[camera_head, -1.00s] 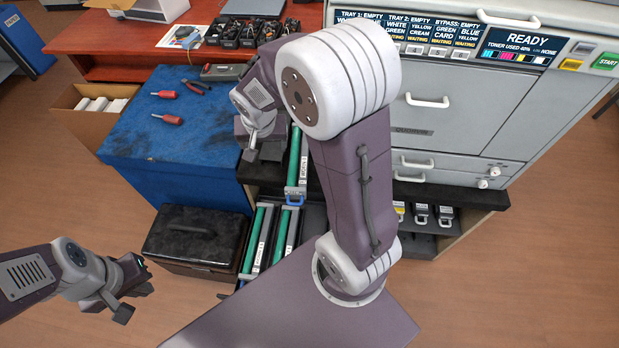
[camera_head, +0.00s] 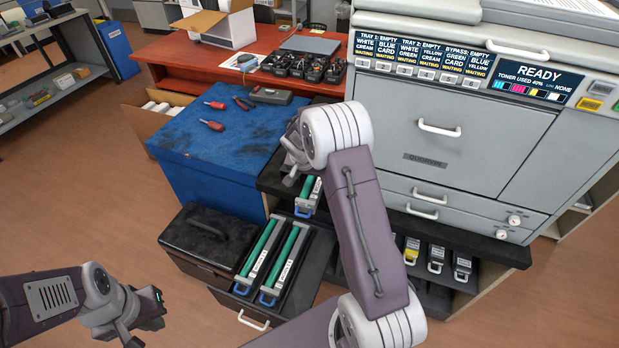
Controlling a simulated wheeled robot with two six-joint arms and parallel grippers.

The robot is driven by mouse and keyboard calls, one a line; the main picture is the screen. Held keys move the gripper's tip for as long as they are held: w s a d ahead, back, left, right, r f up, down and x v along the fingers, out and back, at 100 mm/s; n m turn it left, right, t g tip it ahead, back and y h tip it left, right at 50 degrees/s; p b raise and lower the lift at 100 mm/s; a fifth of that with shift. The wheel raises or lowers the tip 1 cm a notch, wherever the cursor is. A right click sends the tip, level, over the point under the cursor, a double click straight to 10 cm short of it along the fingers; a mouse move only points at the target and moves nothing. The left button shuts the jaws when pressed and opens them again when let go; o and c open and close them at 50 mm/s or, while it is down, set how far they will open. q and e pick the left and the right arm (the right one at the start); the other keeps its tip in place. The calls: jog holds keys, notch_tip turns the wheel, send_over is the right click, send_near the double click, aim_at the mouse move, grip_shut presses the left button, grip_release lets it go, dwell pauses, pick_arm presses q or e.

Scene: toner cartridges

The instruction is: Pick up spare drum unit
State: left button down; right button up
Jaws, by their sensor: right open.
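A green drum unit with a grey frame and blue handle (camera_head: 308,195) lies on the upper black shelf; my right arm hides part of it. Two similar drum units, a left one (camera_head: 258,255) and a right one (camera_head: 285,264), lie side by side in the open lower drawer. My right gripper (camera_head: 291,176) is open, pointing down close to the upper unit's far left side; whether it touches cannot be told. My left gripper (camera_head: 146,333) hangs at the lower left, open and empty, away from the units.
A black case (camera_head: 205,240) stands left of the drawer. A blue cabinet (camera_head: 205,150) holds red-handled screwdrivers (camera_head: 212,125) and pliers (camera_head: 243,103). The large grey printer (camera_head: 450,130) stands at the right, with several toner cartridges (camera_head: 436,258) below it. Open floor lies at the left.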

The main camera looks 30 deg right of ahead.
aim_at(312, 185)
jog(key=b+x, duration=0.3)
jog(key=x, duration=0.5)
jog(key=shift+a+f, duration=0.1)
jog(key=shift+a, duration=0.05)
jog(key=shift+w+f+b, duration=0.1)
jog(key=shift+f+b, duration=0.2)
jog(key=shift+b, duration=0.2)
jog(key=shift+w+d+f, duration=0.2)
jog(key=shift+d+f, duration=0.05)
grip_shut()
jog(key=shift+r, duration=0.15)
